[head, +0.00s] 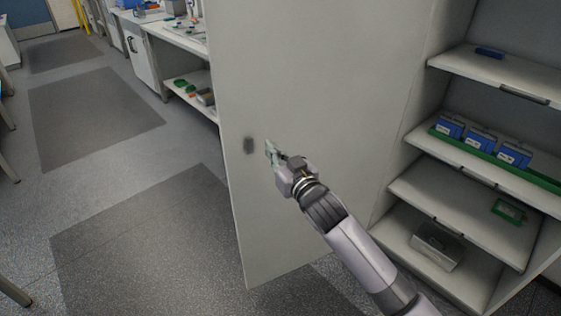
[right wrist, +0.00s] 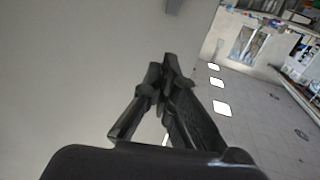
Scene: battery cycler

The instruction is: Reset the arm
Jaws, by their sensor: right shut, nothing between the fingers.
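My right arm reaches in from the lower right in the head view. Its right gripper (head: 271,152) is in front of the large pale cabinet door (head: 320,95), close to the door's left edge. The gripper also shows in the right wrist view (right wrist: 166,70), with its fingers together and nothing between them. The door fills the left of that view. I cannot tell whether the fingers touch the door. My left gripper is not in view.
The open cabinet on the right has several shelves. One holds blue boxes (head: 481,142) on a green tray (head: 545,181); below are a small green item (head: 508,211) and a metal box (head: 437,246). A workbench (head: 176,38) stands behind the door. The floor at left (head: 185,165) is mostly clear.

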